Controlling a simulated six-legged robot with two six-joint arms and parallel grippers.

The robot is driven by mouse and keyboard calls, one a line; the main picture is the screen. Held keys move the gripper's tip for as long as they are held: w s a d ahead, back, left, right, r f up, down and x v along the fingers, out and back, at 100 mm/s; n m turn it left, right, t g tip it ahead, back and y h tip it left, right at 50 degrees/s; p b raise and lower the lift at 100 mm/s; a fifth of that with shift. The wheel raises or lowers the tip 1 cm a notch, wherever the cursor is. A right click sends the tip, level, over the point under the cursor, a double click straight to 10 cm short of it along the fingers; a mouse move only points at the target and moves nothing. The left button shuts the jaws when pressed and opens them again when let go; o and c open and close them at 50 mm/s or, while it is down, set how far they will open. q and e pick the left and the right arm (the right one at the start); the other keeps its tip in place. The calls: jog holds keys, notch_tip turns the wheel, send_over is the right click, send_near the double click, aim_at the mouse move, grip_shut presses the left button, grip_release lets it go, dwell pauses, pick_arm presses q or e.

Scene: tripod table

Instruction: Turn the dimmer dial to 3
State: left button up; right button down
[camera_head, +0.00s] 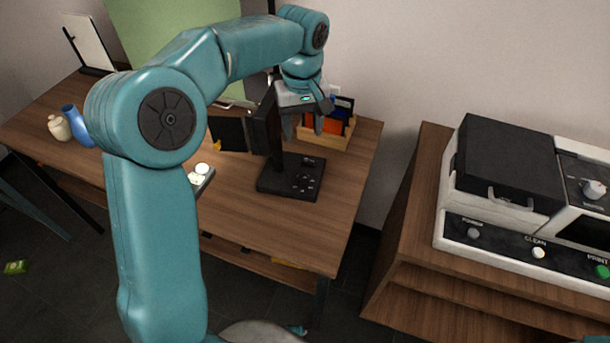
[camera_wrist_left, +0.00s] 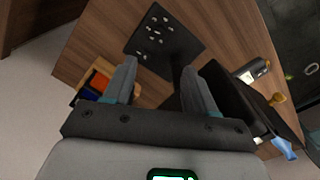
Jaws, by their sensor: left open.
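A small device with a round white knob (camera_head: 202,169) lies on the wooden table left of the black stand; it looks like the dimmer dial. It also shows in the left wrist view (camera_wrist_left: 262,66), at the right. Its numbers and pointer are too small to read. My left gripper (camera_head: 305,125) is open and empty, high over the right part of the table, near the top of the black stand and to the right of the dial. Its spread fingers (camera_wrist_left: 158,88) show in the left wrist view. My right gripper is out of view.
A black stand (camera_head: 290,178) with small buttons on its base rises beside my left gripper. A wooden organizer (camera_head: 325,138) stands behind it. A machine with knobs (camera_head: 500,200) sits on the right cabinet.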

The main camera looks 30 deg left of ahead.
aim_at(303, 178)
pick_arm(q)
notch_tip(303, 178, down, 16)
jog(key=shift+w+f+b, duration=0.1)
jog(key=shift+b, duration=0.8)
grip_shut()
